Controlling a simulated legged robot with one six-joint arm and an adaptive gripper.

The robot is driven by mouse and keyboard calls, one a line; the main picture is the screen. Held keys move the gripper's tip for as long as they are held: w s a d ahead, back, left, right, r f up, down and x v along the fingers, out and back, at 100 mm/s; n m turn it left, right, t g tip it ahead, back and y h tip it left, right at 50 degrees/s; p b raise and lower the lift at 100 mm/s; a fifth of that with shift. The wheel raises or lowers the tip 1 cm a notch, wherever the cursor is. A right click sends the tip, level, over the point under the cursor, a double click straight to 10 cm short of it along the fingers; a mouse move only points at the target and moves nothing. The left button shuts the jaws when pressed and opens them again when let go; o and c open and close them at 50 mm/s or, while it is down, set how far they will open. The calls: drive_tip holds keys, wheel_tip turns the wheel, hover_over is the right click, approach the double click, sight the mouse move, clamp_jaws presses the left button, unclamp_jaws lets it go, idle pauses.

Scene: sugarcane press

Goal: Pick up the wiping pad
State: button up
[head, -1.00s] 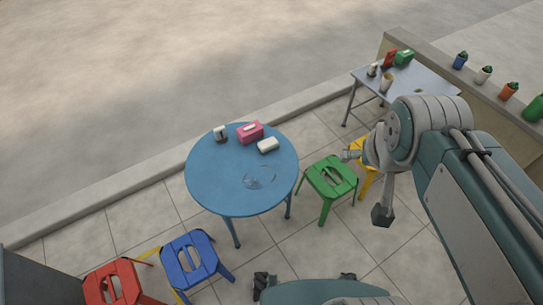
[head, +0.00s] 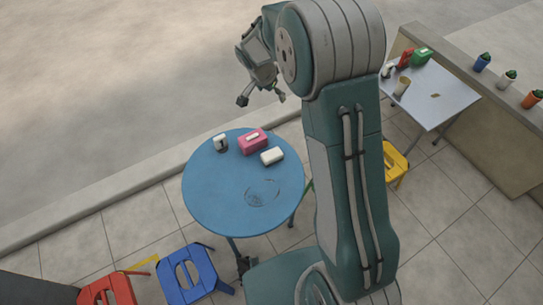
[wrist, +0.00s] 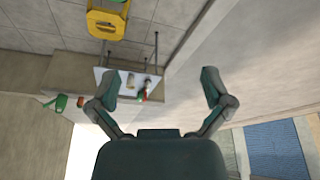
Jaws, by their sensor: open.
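A white block, which looks like the wiping pad (head: 272,155), lies on the right side of the round blue table (head: 212,190) in the head view. A wet-looking patch (head: 262,192) is on the tabletop in front of it. My gripper (head: 262,97) is open and empty, raised in the air beyond the table's far edge and apart from the pad. In the wrist view its two fingers (wrist: 160,76) are spread wide with nothing between them. The pad does not show in the wrist view.
A pink box (head: 252,141) and a small white-and-dark container (head: 220,143) stand beside the pad. Blue (head: 187,276) and red (head: 108,291) stools are at the lower left. A grey side table (head: 440,95) holds several items at right, by a low wall.

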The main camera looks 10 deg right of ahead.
drive_tip(key=w+a+f+m, duration=0.2)
drive_tip(key=w+f+m, duration=0.15)
drive_tip(key=f, duration=1.25)
drive_tip(key=m+g+h, duration=0.1)
approach(271, 154)
drive_tip(key=x, duration=0.4)
drive_tip(key=shift+w+f, duration=0.15)
drive_tip(key=shift+w, duration=0.05)
drive_tip(key=shift+s+x, duration=0.2)
drive_tip(key=shift+x, duration=2.9)
drive_tip(key=shift+d+f, duration=0.1)
drive_tip(key=shift+f, duration=0.1)
drive_tip(key=shift+c, duration=0.3)
drive_tip(key=c, duration=0.9)
